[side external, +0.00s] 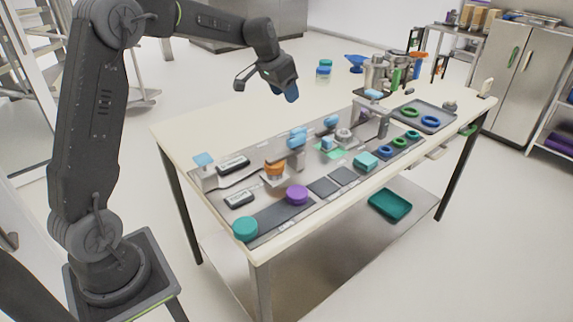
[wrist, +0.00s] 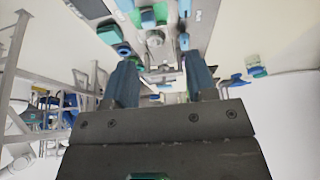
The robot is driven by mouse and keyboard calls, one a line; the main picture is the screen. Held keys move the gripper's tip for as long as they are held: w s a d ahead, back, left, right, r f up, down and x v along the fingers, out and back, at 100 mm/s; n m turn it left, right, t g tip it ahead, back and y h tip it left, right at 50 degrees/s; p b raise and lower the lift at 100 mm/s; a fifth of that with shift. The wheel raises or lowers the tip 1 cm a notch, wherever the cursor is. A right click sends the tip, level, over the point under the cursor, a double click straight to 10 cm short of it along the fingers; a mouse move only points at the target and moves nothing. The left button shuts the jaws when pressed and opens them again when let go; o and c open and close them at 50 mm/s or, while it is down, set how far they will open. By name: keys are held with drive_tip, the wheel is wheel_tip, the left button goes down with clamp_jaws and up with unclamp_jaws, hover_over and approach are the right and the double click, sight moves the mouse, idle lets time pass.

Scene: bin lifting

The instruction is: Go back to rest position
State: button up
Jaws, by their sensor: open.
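My gripper (side external: 291,92) hangs above the back left part of the table (side external: 180,128) in the side external view, pointing down, clear of every object. In the wrist view its two blue fingers (wrist: 162,88) stand apart with nothing held between them. The forearm reaches from my upright arm at the left to the gripper. The tabletop with its grey work strip shows upside down at the top of the wrist view.
A teal disc (side external: 245,229), a purple disc (side external: 297,195) and an orange part (side external: 275,168) sit at the near left. A grey tray (side external: 448,127) with rings lies at the right. A teal bin (side external: 390,205) is on the lower shelf.

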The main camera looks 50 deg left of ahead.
drive_tip(key=s+d+r, duration=0.3)
drive_tip(key=s+d, duration=0.4)
drive_tip(key=s, duration=0.1)
drive_tip(key=s+d+r, duration=0.4)
drive_tip(key=s+d, duration=0.2)
drive_tip(key=s, duration=0.2)
drive_tip(key=s+d+f, duration=0.2)
drive_tip(key=s, duration=0.5)
drive_tip(key=s+d+f+t, duration=0.1)
drive_tip(key=s+d+f, duration=0.1)
drive_tip(key=s, duration=0.6)
drive_tip(key=shift+s+d+f, duration=0.15)
drive_tip(key=shift+d+f, duration=0.1)
drive_tip(key=shift+d, duration=0.45)
